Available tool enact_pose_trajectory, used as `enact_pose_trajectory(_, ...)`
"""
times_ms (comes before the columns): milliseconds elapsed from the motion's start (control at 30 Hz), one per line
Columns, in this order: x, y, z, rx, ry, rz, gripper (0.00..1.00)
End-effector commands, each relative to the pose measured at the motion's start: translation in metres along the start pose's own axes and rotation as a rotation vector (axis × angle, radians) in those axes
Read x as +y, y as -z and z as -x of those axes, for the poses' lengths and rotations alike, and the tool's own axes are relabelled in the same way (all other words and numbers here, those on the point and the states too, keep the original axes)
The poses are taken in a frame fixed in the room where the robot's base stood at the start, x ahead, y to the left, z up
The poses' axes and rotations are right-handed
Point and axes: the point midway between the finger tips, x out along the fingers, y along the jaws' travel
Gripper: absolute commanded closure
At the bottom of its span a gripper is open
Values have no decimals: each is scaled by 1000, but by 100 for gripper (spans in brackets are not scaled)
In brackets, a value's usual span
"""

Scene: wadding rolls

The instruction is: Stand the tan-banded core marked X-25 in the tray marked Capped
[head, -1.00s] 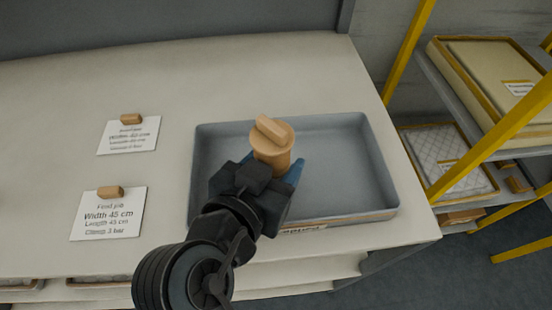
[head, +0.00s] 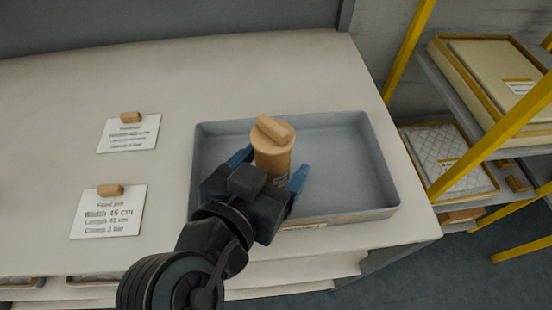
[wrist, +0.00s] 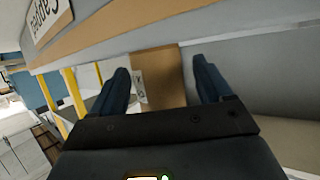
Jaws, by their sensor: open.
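The tan core (head: 271,155) stands upright in the left part of the grey tray (head: 350,180), with a tan block-shaped cap on top. In the wrist view the core (wrist: 165,80) shows between the fingers, with a white label whose marking I cannot fully read. The tray's front label reads "Capped" in the wrist view (wrist: 48,17). My gripper (head: 270,172) is open, with one blue finger on each side of the core and gaps between fingers and core. The core's base is partly hidden by my gripper.
Two white job cards (head: 128,133) and (head: 108,211) lie on the pale bench, each under a small tan block. The right part of the tray is empty. A yellow-framed shelf (head: 470,165) with filled trays stands to the right of the bench.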

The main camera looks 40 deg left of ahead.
Motion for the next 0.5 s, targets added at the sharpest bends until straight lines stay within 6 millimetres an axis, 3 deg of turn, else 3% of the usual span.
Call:
enact_pose_trajectory(300,0,-1,65,1,2,-1,22)
enact_pose_trajectory(500,0,0,94,1,0,0,22)
